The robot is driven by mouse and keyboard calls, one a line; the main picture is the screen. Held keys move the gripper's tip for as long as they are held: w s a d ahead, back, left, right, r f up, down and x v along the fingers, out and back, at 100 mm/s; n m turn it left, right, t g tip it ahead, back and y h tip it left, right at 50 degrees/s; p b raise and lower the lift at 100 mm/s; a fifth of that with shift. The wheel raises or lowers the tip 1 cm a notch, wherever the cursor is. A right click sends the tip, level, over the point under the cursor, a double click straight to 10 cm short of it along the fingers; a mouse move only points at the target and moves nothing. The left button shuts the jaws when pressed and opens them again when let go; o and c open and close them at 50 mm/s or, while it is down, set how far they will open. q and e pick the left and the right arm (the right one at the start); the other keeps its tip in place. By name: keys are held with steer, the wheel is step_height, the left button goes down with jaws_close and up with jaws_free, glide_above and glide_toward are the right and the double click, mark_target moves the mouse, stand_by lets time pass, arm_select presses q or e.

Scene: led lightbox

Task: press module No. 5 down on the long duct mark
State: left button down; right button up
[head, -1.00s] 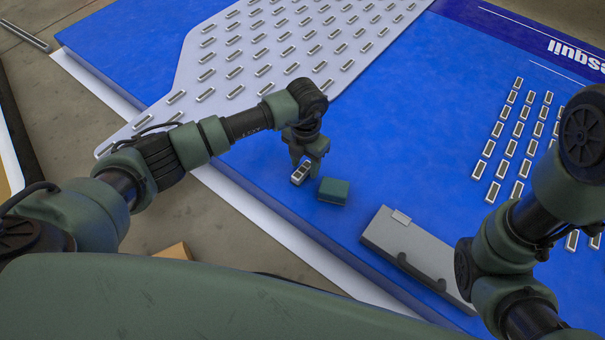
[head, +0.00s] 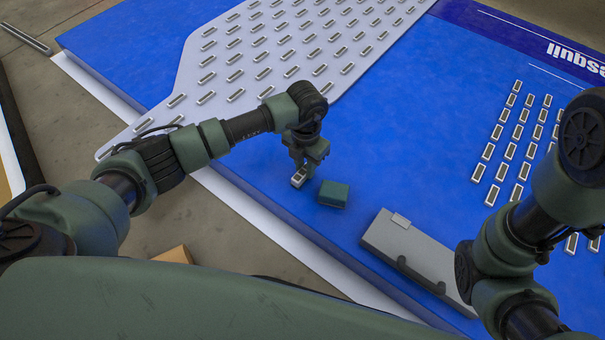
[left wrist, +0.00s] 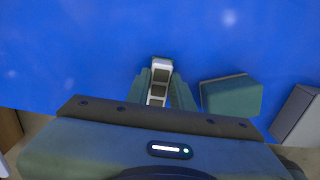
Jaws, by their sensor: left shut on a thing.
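My left gripper (head: 299,178) is shut on a small module (head: 298,181) with a light frame and dark cells. In the left wrist view the module (left wrist: 159,72) sticks out between the two green fingers (left wrist: 158,92) over bare blue surface. The gripper and module are over the blue panel (head: 270,165), left of a green block. I cannot tell whether the module touches the panel. No number is readable on it, and I cannot make out a duct mark under it. My right arm shows at the right, but its gripper is out of view.
The green block (head: 333,193) stands close beside the module, and also shows in the left wrist view (left wrist: 231,96). A grey box with dark handles (head: 390,236) lies to the right. Many modules fill the grey area (head: 190,75) behind and the blue area at right. The panel's front edge is near.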

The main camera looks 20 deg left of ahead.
arm_select(q)
steer(key=shift+r+p, duration=0.65)
steer(key=shift+r, duration=0.1)
steer(key=shift+r, duration=0.1)
